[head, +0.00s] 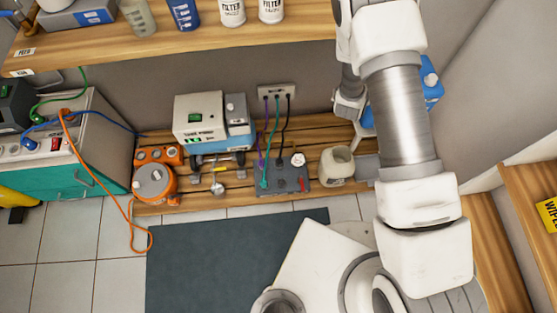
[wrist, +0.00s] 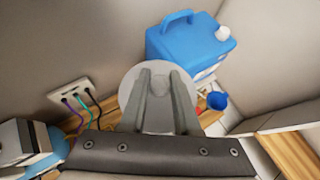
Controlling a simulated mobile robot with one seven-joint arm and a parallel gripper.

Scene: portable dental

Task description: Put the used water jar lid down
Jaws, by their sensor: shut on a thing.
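A pale grey round lid (wrist: 129,86) shows in the wrist view, behind and between the two fingers of my gripper (wrist: 160,88). The gripper is shut on the lid, which is held up off the surfaces.
A blue jug (wrist: 184,45) with a white cap stands right of the lid; it also shows behind my arm (head: 431,85). A dark box with cables (head: 283,180) sits left of the jar. A wooden shelf (head: 180,47) overhangs the bench.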

